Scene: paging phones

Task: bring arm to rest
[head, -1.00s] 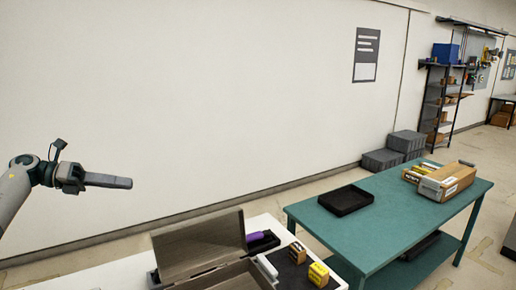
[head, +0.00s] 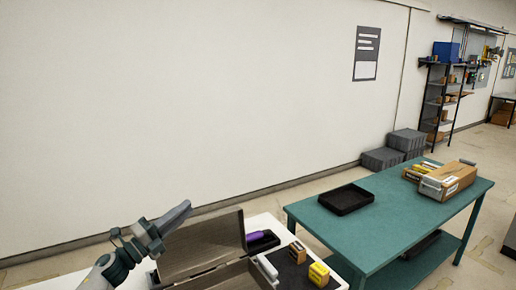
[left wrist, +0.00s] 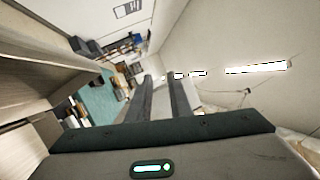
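My left gripper (head: 184,212) is at the lower left in the head view, raised beside the open lid of a wooden box (head: 203,247) and tilted up to the right. In the left wrist view its two dark fingers (left wrist: 160,88) stand apart with a gap and nothing between them. The wooden box fills the left of that view, close to the gripper. My right gripper is in neither view.
The white table holds a purple-and-black item (head: 262,240), a brown block (head: 297,253) and a yellow block (head: 318,274). A green table (head: 410,215) carries a black tray (head: 346,199) and a cardboard box (head: 447,181).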

